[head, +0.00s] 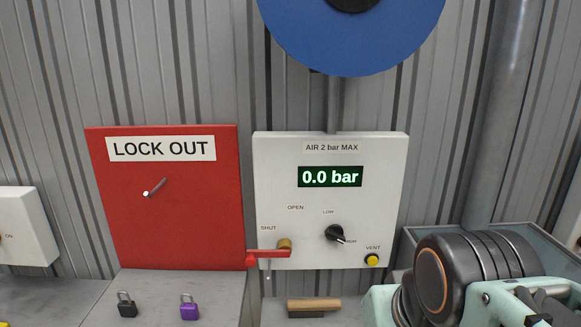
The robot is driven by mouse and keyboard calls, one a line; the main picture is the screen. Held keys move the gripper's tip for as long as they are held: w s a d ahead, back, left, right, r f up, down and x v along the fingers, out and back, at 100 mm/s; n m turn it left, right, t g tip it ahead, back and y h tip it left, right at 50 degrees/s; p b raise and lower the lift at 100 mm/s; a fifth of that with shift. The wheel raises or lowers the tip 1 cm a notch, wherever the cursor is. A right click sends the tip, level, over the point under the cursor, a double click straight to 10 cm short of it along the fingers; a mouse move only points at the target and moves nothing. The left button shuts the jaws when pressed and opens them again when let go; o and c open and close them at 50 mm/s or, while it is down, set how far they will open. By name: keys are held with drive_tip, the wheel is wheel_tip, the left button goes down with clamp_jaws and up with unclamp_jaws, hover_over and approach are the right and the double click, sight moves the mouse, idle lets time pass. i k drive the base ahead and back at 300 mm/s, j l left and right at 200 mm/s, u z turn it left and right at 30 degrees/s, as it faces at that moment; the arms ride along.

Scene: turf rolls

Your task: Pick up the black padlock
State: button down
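The black padlock (127,309) stands upright at the lower left of the head view, shackle up, on a grey ledge (160,285) below the red lock-out board (175,235). Nothing touches it. A purple padlock (189,311) stands a short way to its right on the same ledge. My arm shows at the lower right, well apart from both padlocks. My gripper's fingers are not in view.
A peg (154,187) sticks out of the red board. The air panel (285,165) has a red lever (268,254) jutting near the ledge's right side. A wooden-handled object (313,304) lies below it. A grey bin (555,253) stands at right.

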sight(128, 307)
drive_tip(key=u, duration=1.5)
drive_tip(key=k+j, duration=0.05)
